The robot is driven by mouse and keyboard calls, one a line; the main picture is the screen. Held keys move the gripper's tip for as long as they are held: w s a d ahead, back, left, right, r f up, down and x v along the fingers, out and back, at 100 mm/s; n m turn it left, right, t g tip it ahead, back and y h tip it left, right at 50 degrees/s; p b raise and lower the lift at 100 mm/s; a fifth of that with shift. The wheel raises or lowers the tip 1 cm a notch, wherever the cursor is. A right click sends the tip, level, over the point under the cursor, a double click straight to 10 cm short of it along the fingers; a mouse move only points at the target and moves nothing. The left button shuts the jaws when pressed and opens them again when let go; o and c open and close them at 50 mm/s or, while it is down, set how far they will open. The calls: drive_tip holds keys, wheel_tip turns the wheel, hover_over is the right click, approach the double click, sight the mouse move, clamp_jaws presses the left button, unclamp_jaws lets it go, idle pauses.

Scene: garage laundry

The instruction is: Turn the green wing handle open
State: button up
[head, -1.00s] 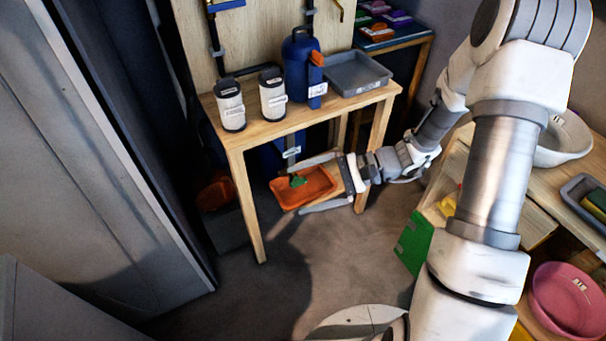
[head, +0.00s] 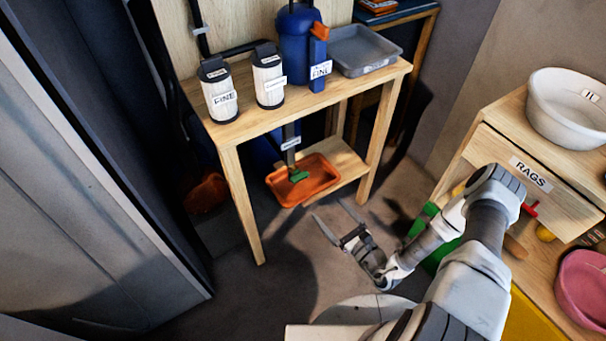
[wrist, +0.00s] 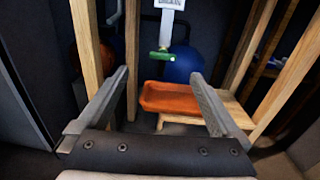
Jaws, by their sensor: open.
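The green wing handle (head: 298,175) sits at the lower end of a grey vertical pipe (head: 291,150) under the wooden table, above an orange tray (head: 322,168). In the wrist view the green handle (wrist: 160,55) lies roughly crosswise on the pipe, below a white label, with the orange tray (wrist: 170,98) beneath it. My gripper (head: 336,219) is open and empty, in front of the table and to the lower right of the handle in the head view. In the wrist view its two fingers (wrist: 160,82) point toward the tray and handle, apart from both.
The wooden table (head: 300,115) carries two white canisters (head: 221,97), a blue container (head: 293,50) and a grey tray (head: 362,50). Its legs flank the handle. A drawer unit (head: 520,165) stands at the right, a grey cabinet (head: 90,190) at the left. Open floor lies between.

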sight(302, 179)
drive_tip(key=shift+m+h, duration=0.3)
drive_tip(key=shift+m, duration=0.1)
drive_tip(key=b+x, duration=0.1)
drive_tip(key=x, duration=0.4)
drive_tip(key=f+b+x, duration=0.1)
drive_tip(key=b+x, duration=0.1)
drive_tip(key=x, duration=0.4)
drive_tip(key=b+x, duration=0.1)
drive_tip(key=x, duration=0.5)
drive_tip(key=shift+w+f+b, duration=0.15)
drive_tip(key=shift+b, duration=0.2)
drive_tip(key=c, duration=1.2)
